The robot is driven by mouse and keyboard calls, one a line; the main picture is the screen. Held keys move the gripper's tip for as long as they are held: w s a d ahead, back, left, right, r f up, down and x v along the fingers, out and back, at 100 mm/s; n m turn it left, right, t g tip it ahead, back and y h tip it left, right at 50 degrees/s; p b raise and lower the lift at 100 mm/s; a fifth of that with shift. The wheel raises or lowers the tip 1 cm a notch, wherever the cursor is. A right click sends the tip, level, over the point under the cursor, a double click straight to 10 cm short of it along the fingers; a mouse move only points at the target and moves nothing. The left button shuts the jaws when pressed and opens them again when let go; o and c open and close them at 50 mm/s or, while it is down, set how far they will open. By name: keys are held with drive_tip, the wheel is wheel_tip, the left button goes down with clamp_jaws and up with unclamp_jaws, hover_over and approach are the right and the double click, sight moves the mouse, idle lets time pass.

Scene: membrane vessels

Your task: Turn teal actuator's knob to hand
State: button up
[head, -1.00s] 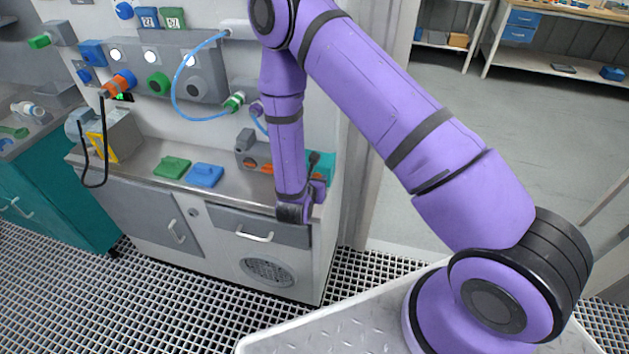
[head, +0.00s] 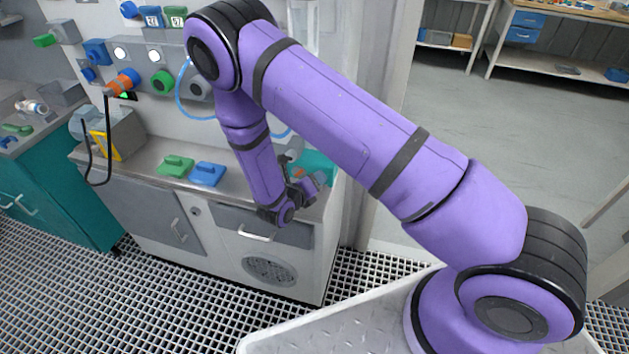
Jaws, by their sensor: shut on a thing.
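The teal actuator (head: 319,163) sits at the right end of the steel counter, partly hidden behind my wrist and gripper. My gripper (head: 294,176) reaches in at its left front side, with the dark fingers close against it. The gripper is shut on a small part there, which appears to be the actuator's knob. The fingers cover that part, so its shape and the way it points cannot be told. My purple forearm comes down from the upper left and hides part of the counter and wall panel.
A green block (head: 174,166) and a blue block (head: 207,174) lie on the counter (head: 150,160) to the left. An orange connector (head: 122,83) with a black cable and a green knob (head: 162,82) are on the wall panel. A drawer handle (head: 257,235) sits below my wrist.

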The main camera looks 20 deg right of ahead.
drive_tip(key=shift+a+n, duration=0.1)
drive_tip(key=shift+n, duration=0.3)
drive_tip(key=o, duration=0.9)
drive_tip(key=v, duration=1)
drive_tip(key=shift+s+a+f, duration=0.1)
drive_tip(key=shift+s+a, duration=0.1)
drive_tip(key=shift+a, duration=0.2)
